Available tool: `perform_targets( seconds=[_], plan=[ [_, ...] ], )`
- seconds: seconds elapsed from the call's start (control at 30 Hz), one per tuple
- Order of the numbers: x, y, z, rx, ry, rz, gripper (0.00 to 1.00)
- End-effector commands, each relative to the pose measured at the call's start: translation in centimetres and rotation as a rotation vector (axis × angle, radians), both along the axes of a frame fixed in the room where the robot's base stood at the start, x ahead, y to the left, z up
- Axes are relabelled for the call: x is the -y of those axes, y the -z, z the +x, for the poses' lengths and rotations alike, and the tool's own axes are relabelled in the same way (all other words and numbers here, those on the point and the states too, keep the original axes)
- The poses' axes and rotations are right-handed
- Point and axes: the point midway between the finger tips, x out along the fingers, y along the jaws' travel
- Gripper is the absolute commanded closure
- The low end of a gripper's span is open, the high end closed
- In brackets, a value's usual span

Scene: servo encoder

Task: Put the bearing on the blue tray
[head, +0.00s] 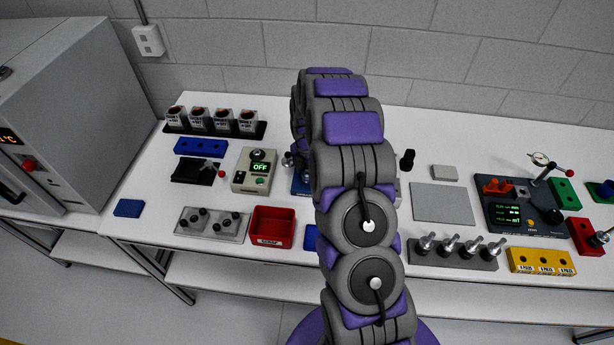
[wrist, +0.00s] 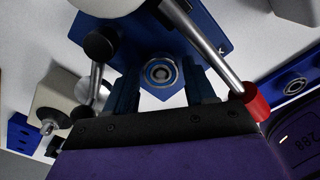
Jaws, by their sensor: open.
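The bearing (wrist: 161,72) is a small metal ring with a dark centre. In the wrist view it sits against a blue base (wrist: 205,28), between the fingers of my gripper (wrist: 163,84). The gripper is open, with a finger on each side of the bearing; I cannot tell whether either touches it. In the head view my arm hides the gripper and the bearing. Which blue piece is the tray is unclear: a flat blue piece (head: 129,208) lies at the left, and another (head: 311,238) is partly hidden by my arm.
A metal lever with a red knob (wrist: 256,101) and a dark-knobbed rod (wrist: 98,75) flank the gripper closely. A blue block with a ring (wrist: 295,87) lies at right. The red bin (head: 272,228) and grey control box (head: 255,172) stand left of my arm. A grey plate (head: 442,203) lies right.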

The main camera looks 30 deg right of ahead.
Motion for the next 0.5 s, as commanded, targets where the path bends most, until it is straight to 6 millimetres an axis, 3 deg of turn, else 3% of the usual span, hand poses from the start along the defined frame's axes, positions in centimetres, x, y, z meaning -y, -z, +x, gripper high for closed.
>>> perform_targets(
  seconds=[0.1,0.5],
  plan=[
    [0.01,-0.06,0.01,0.000,0.000,0.000,0.47],
    [0.01,-0.06,0.04,0.000,0.000,0.000,0.86]
  ],
)
